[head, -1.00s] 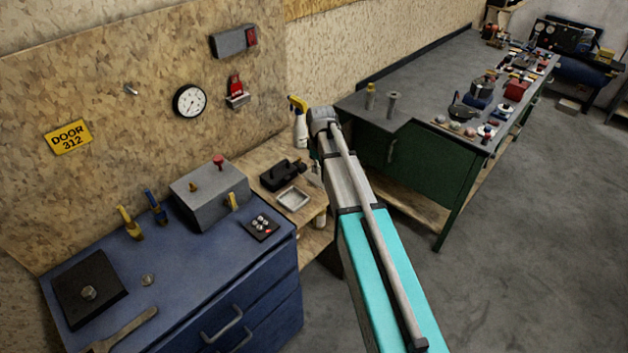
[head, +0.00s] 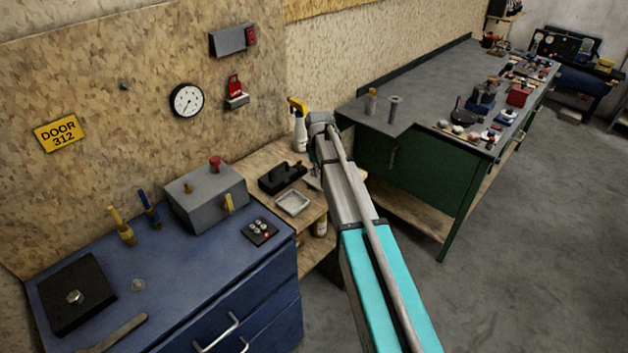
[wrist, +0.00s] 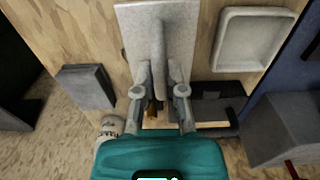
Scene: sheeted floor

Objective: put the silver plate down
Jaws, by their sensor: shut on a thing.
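The silver plate (wrist: 182,24) is a flat grey sheet with a raised bar along its middle. In the wrist view it is at the top centre, over the light wooden surface (wrist: 206,65). My gripper (wrist: 160,88) is shut on the bar of the plate, one finger on each side. In the head view my arm hides most of the gripper, and only a small pale piece of the plate (head: 313,181) shows beside it. I cannot tell whether the plate touches the wood.
A shallow grey tray (wrist: 257,38) lies just right of the plate. The blue cabinet (head: 190,262) is at left, the green bench (head: 420,185) at right.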

